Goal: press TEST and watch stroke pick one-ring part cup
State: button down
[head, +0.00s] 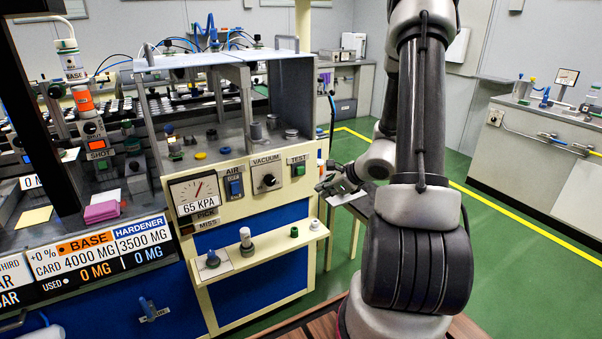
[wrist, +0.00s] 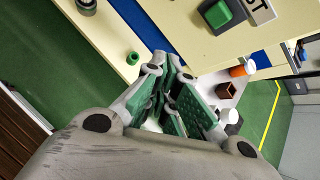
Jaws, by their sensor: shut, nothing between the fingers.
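The green TEST button (head: 299,170) sits at the right of the cream panel; in the wrist view it shows at the top (wrist: 218,13). My gripper (head: 326,184) is right of and slightly below the button, apart from it. In the wrist view my gripper (wrist: 170,70) is shut and empty, its green pads close together. The gauge panel (head: 197,193) reads 65 KPA above PICK and MISS labels. I cannot tell which is the one-ring cup.
The blue AIR switch (head: 235,186) and VACUUM knob (head: 267,179) are left of TEST. A side table beyond the panel holds an orange-and-white container (wrist: 240,70) and a brown box (wrist: 226,90).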

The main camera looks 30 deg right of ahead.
jog(key=w, duration=0.8)
jog(key=shift+w, duration=0.3)
jog(key=shift+w+a, duration=0.15)
dwell(1.1)
jog(key=shift+w, duration=0.25)
jog(key=shift+w, duration=0.5)
dwell(0.6)
jog(key=shift+s, duration=3.45)
